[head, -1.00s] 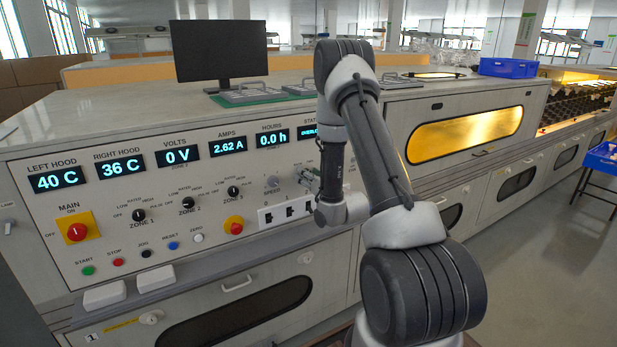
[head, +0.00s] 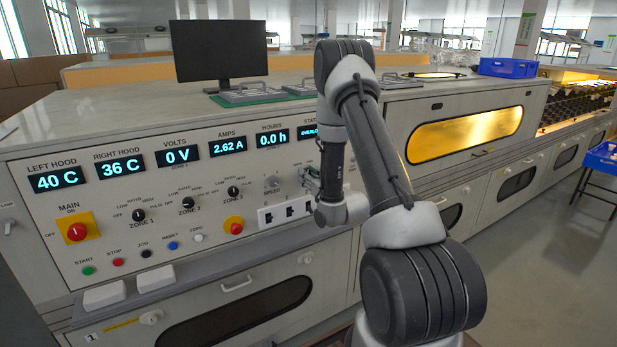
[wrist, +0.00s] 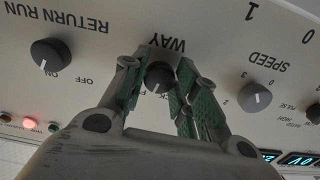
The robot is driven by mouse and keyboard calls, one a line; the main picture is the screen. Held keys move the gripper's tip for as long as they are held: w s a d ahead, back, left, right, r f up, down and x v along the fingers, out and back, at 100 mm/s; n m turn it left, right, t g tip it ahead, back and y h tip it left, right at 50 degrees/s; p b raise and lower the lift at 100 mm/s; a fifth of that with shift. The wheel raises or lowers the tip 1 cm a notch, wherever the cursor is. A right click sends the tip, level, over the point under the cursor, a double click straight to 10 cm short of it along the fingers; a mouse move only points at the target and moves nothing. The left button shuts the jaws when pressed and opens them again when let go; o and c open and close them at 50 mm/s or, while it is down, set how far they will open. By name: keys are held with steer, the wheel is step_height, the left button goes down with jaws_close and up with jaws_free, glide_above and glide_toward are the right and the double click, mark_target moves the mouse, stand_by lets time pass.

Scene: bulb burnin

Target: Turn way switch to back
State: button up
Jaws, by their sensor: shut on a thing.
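The way switch (wrist: 159,77) is a dark round knob on the pale panel, under the label WAY in the wrist view, which shows the panel upside down. My gripper (wrist: 158,82) has its two green-padded fingers around this knob, one on each side, and is shut on it. The knob's position lettering is mostly covered by the fingers, so its setting cannot be read. In the head view my gripper (head: 311,180) is at the panel right of the speed knob (head: 271,183), and my arm hides the way switch.
In the wrist view, the return run knob (wrist: 50,55) and the speed knob (wrist: 254,97) flank the way switch. A monitor (head: 220,52) stands on top.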

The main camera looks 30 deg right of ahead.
steer(key=shift+d+n, duration=0.1)
steer(key=shift+n, duration=4)
steer(key=o, duration=1)
steer(key=s, duration=0.7)
steer(key=shift+s, duration=0.25)
steer(key=shift+d, duration=0.1)
